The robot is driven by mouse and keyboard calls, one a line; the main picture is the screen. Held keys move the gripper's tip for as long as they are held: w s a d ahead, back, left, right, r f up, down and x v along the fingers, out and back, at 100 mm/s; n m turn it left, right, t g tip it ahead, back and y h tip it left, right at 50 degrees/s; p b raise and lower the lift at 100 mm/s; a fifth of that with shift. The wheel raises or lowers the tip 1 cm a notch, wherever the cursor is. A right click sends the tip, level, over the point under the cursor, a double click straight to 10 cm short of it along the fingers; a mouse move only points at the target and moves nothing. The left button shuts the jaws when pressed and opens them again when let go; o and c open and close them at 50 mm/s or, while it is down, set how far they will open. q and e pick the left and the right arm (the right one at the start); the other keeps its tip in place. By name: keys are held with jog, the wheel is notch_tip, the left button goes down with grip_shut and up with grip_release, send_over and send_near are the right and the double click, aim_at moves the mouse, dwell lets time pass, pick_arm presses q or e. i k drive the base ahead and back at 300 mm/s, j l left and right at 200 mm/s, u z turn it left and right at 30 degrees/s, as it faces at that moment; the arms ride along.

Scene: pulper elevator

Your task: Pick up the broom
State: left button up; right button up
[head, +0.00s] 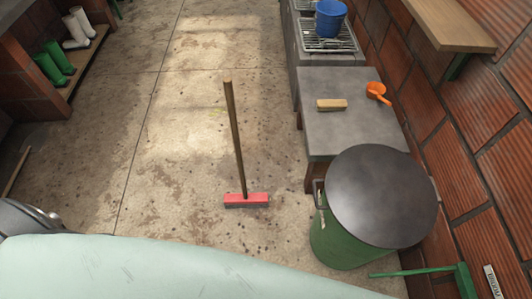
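The broom (235,140) has a brown wooden handle and a red head (246,200) with dark bristles. It stands nearly upright in the middle of the head view, with its head on the concrete floor and its handle leaning slightly to the left. Nothing is seen touching the handle. Neither of my grippers shows in the head view.
A green drum (342,242) with a dark lid (377,195) stands right of the broom. Behind it, a grey counter (345,140) holds a brush (331,105) and an orange scoop (377,91). A blue bucket (329,20) stands farther back. Floor left of the broom is clear.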

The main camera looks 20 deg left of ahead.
aim_at(244, 201)
jog(key=u, duration=0.85)
